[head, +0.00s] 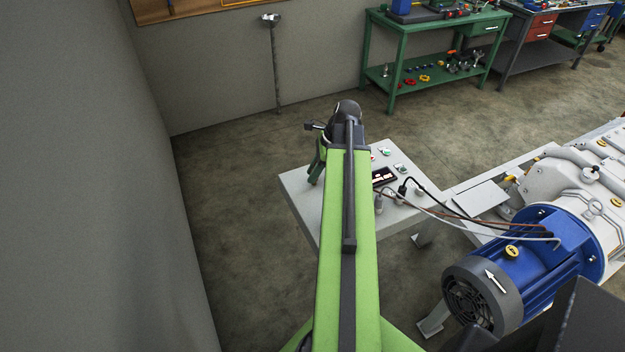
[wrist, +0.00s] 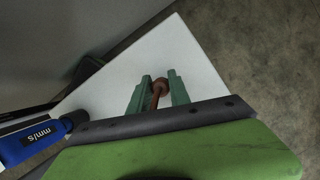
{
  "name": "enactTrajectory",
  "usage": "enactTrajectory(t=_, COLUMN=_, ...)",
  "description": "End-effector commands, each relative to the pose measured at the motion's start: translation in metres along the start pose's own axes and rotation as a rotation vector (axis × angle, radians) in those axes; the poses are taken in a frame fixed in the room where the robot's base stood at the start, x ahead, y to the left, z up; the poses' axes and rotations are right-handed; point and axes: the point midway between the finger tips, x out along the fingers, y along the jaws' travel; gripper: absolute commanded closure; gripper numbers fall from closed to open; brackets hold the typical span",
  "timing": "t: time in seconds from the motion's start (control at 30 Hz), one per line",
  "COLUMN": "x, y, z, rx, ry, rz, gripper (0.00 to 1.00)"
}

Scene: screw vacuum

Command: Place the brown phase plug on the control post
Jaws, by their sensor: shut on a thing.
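My gripper (wrist: 160,90) is shut on the brown plug (wrist: 160,86), whose rounded end and thin stem show between the two green fingers in the wrist view. The white top of the control post (wrist: 205,70) lies behind them; I cannot tell whether the plug touches it. In the head view my gripper (head: 317,168) is over the left part of the control post (head: 300,190), partly hidden by my green arm, and the held plug is hidden. Grey and black plugs (head: 403,188) stand on the post's right part, beside a dark display (head: 384,176).
Cables (head: 470,219) run from the post to a blue motor (head: 560,255) at the right. A grey wall (head: 80,180) is close at the left. A green workbench (head: 430,50) stands behind. A blue object marked "mm/s" (wrist: 35,138) shows in the wrist view.

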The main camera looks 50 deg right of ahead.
Motion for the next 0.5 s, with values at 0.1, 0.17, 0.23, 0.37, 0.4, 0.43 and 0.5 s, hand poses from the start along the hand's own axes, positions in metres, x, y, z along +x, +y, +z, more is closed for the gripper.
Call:
enactTrajectory(t=0.1, x=-0.0018, y=0.0, z=0.0005, rx=0.0, ry=0.0, rz=0.0, gripper=1.0)
enactTrajectory(t=0.17, x=-0.0019, y=0.0, z=0.0004, rx=0.0, ry=0.0, rz=0.0, gripper=1.0)
enactTrajectory(t=0.23, x=-0.0001, y=0.0, z=-0.0004, rx=0.0, ry=0.0, rz=0.0, gripper=1.0)
enactTrajectory(t=0.37, x=0.0009, y=0.0, z=-0.001, rx=0.001, ry=0.0, rz=0.0, gripper=0.7)
enactTrajectory(t=0.4, x=0.0008, y=0.0, z=-0.001, rx=0.001, ry=0.0, rz=0.0, gripper=0.65)
enactTrajectory(t=0.43, x=0.0008, y=0.0, z=-0.001, rx=0.001, ry=0.0, rz=0.0, gripper=0.61)
enactTrajectory(t=0.5, x=0.0007, y=0.0, z=-0.0011, rx=0.001, ry=0.0, rz=0.0, gripper=0.55)
